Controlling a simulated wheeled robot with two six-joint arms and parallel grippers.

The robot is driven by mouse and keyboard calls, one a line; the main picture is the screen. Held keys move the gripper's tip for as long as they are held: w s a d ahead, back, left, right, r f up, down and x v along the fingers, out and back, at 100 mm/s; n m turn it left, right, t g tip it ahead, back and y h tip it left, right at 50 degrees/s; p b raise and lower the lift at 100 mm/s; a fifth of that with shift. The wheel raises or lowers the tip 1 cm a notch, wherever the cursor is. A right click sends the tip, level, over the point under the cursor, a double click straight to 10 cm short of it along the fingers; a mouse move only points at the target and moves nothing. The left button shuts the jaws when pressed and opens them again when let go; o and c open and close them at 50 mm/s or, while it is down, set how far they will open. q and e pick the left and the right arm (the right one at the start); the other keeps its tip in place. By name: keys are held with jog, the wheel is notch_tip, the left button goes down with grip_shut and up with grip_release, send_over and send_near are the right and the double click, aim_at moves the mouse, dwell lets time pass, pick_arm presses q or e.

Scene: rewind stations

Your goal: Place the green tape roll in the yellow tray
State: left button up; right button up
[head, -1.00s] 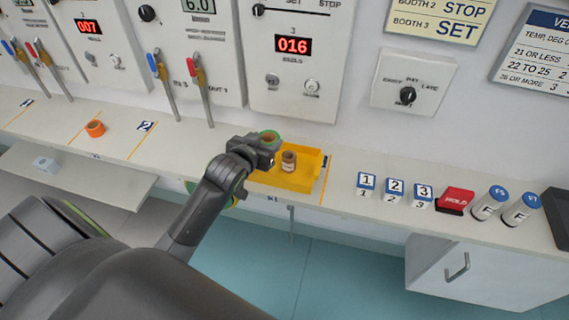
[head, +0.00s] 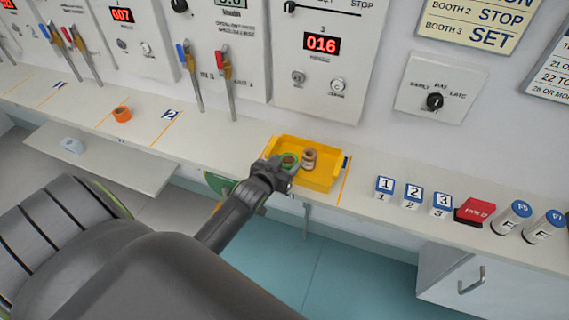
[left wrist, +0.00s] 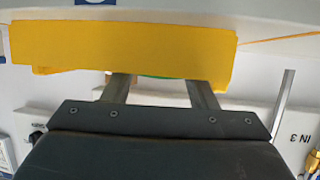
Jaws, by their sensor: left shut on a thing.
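The green tape roll (head: 288,161) is held by my left gripper (head: 283,166), which is shut on it. In the head view the roll is at the left part of the yellow tray (head: 322,183), beside a brown-and-white roll (head: 309,158) that stands in the tray. I cannot tell whether the green roll touches the tray floor. In the left wrist view the yellow tray wall (left wrist: 120,45) hides most of the gripper's fingers, and only a thin green edge of the roll (left wrist: 160,77) shows. My right gripper is not in view.
Numbered blocks (head: 384,187), a red HOLD block (head: 475,211) and white canisters with blue lids (head: 511,217) are to the right. Upright levers (head: 228,85) rise behind the counter.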

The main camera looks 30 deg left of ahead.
pick_arm(q)
jog(key=o, duration=0.7)
jog(key=shift+f, duration=0.1)
jog(key=shift+r, duration=0.2)
jog(key=b+v, duration=0.1)
jog(key=v, duration=1.1)
jog(key=shift+f, duration=0.1)
